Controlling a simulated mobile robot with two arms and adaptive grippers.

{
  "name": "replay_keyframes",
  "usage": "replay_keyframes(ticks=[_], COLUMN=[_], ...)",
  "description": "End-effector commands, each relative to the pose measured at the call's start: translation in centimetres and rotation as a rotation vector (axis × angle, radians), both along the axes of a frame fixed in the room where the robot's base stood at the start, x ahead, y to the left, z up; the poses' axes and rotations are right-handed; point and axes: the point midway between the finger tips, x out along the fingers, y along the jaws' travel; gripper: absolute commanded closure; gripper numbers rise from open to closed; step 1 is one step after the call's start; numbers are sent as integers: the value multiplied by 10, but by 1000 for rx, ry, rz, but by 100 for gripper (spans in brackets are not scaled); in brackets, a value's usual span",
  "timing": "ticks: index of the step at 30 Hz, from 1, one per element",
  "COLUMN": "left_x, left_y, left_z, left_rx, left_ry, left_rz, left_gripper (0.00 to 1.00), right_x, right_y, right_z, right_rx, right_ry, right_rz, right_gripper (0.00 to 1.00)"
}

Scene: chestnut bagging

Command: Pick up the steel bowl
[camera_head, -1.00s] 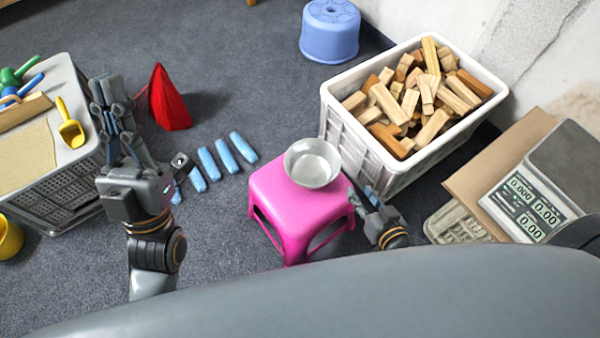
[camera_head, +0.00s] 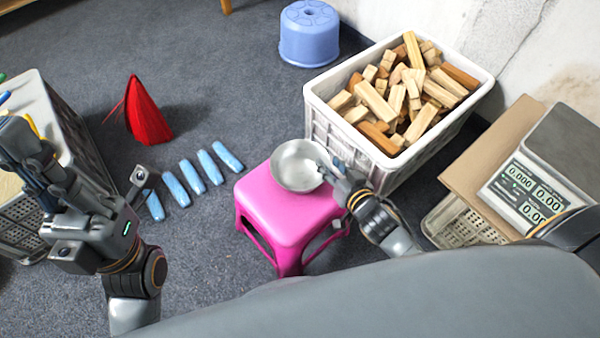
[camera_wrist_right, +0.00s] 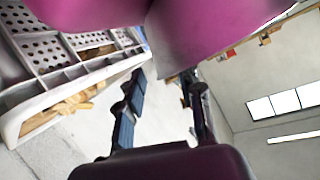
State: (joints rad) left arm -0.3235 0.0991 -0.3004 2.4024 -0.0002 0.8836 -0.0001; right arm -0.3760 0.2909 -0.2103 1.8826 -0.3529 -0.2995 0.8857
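The steel bowl (camera_head: 296,168) sits upright on the pink stool (camera_head: 272,212) in the head view. My right gripper (camera_head: 332,168) is at the bowl's right rim, with one finger over the rim side and the other outside it. In the right wrist view, its two fingers (camera_wrist_right: 162,112) stand apart below a large magenta-tinted surface, and I cannot tell whether they touch the bowl. My left gripper (camera_head: 28,165) is at the far left, away from the bowl. Its finger opening is unclear.
A white crate of wooden blocks (camera_head: 318,120) stands right behind the stool. A scale (camera_head: 530,185) and cardboard are at the right. Several blue pieces (camera_head: 190,176), a red object (camera_head: 146,112) and a blue stool (camera_head: 309,35) are on the floor. A grey crate (camera_head: 75,120) is left.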

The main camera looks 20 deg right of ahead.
Motion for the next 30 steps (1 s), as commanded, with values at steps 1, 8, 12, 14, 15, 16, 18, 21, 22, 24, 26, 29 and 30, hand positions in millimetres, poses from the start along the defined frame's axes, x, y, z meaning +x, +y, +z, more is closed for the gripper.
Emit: replay_keyframes(ticks=[1, 8, 12, 14, 15, 16, 18, 21, 22, 24, 26, 29, 30], left_x=[2, 5, 6, 6, 6, 6, 6, 5, 5, 5, 5, 5, 5], left_y=[0, -2, -2, -2, -2, -2, -2, -2, -2, -2, -2, -2, -2], left_z=[1, 10, 12, 12, 12, 12, 12, 12, 11, 11, 11, 11, 11], left_rx=[0, 4, 4, 4, 4, 4, 4, 5, 5, 5, 4, 4, 4], left_ry=[-28, -71, -72, -71, -71, -71, -71, -70, -70, -70, -70, -70, -70], left_rz=[3, 5, 4, 4, 4, 4, 4, 4, 4, 4, 5, 5, 5], left_gripper=[100, 100, 100, 100, 100, 100, 100, 100, 100, 100, 100, 100, 100], right_x=[7, 29, 31, 30, 30, 30, 30, 30, 30, 30, 30, 30, 30], right_y=[2, 4, 5, 5, 5, 5, 5, 5, 5, 5, 5, 5, 5], right_z=[-7, -14, -14, -14, -14, -14, -14, -14, -14, -14, -14, -13, -13], right_rx=[-1, -2, -1, 0, 0, 0, 0, 0, 0, 0, 0, 0, 0], right_ry=[-4, -1, 1, 1, 1, 1, 1, 1, 1, 1, 1, 0, 0], right_rz=[2, 0, 1, 0, 0, 0, 0, 0, 0, 0, 0, 1, 1], right_gripper=[64, 64, 64, 64, 64, 66, 80, 100, 100, 100, 100, 100, 100])
